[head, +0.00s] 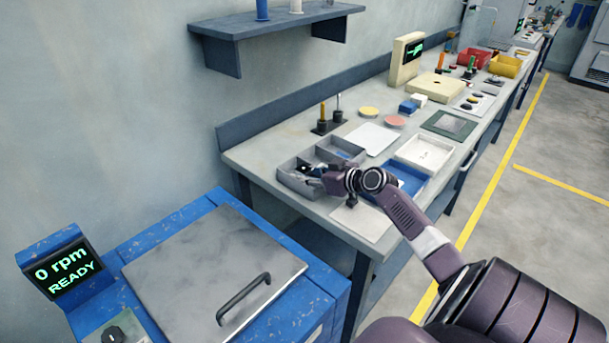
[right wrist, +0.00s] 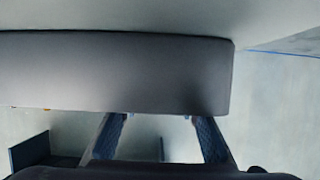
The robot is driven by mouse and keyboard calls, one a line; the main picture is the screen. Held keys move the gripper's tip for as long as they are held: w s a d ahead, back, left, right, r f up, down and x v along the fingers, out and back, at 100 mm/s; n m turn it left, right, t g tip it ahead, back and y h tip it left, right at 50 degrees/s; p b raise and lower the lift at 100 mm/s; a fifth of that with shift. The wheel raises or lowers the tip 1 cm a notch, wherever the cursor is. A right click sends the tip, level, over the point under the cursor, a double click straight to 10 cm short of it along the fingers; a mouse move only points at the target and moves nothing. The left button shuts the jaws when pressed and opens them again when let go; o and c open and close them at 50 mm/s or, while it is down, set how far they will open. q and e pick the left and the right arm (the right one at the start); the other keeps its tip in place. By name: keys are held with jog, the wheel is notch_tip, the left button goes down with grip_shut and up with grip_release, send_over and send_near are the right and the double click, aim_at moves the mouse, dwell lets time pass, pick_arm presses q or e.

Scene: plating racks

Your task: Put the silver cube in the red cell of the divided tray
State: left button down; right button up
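The grey divided tray (head: 297,183) stands near the front left end of the workbench. My right gripper (head: 308,170) is at this tray, low over its near-left part, and hides some of the inside. In the right wrist view my right gripper's two fingers (right wrist: 158,140) stand wide apart with nothing seen between their tips. A large plain grey surface (right wrist: 120,75) fills the upper middle of that view close to the camera; I cannot tell what it is. I cannot make out the silver cube or a red cell in either view. My left gripper is not in view.
A blue tray (head: 409,181), a white tray (head: 424,152) and a pale flat sheet (head: 371,138) lie beside the divided tray. Upright pegs (head: 328,121) stand behind it. A blue machine (head: 180,219) with a handled lid stands in front left.

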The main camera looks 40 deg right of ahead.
jog(key=shift+r, duration=0.1)
jog(key=b+v, duration=0.1)
jog(key=v, duration=0.9)
jog(key=shift+s, duration=0.4)
jog(key=shift+s+r, duration=0.4)
jog(key=shift+s, duration=0.15)
